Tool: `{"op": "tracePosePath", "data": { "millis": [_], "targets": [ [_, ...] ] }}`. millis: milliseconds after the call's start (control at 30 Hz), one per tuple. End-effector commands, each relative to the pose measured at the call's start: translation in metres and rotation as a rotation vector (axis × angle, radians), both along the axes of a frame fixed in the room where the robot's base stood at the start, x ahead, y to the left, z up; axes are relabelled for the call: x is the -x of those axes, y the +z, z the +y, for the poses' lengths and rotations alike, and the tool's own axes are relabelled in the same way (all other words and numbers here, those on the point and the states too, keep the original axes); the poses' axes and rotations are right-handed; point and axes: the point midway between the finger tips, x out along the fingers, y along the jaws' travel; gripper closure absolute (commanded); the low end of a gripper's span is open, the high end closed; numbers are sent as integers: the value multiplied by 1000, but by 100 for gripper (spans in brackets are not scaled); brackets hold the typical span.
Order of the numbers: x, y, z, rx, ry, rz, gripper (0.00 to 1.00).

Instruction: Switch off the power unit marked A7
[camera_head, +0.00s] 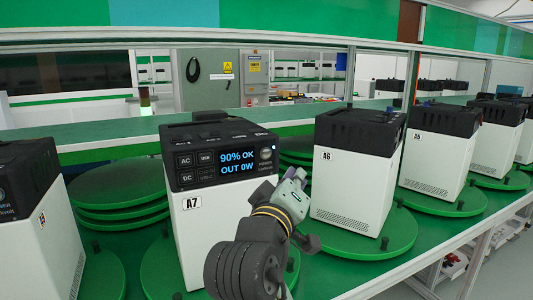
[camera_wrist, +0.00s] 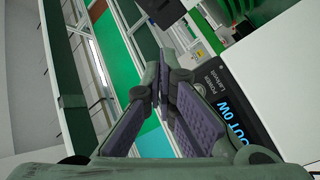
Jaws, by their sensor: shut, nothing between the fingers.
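The power unit marked A7 (camera_head: 222,230) stands upright on a green round plate, white below with a black top. Its lit display (camera_head: 238,162) reads 90% OK, OUT 0W. My gripper (camera_head: 300,174) is shut and empty, in front of the unit's right edge, right of and below the button; contact cannot be told.
Unit A6 (camera_head: 350,190) stands close on the right, with A5 (camera_head: 433,165) and several more beyond. Another unit (camera_head: 30,220) stands at left. Stacked green plates (camera_head: 120,185) lie behind A7. A long green shelf (camera_head: 100,134) runs behind the line.

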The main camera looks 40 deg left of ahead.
Motion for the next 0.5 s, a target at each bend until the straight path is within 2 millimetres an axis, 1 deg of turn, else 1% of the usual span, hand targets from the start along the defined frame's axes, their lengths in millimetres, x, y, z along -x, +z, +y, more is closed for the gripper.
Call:
{"op": "tracePosePath", "data": {
  "millis": [167,267,367,500],
  "targets": [
    [0,0,1,-1,2,0,100],
    [-2,-1,6,0,2,1,100],
    [-6,-1,15,0,2,1,100],
    [-13,-1,33,0,2,1,100]
  ]
}}
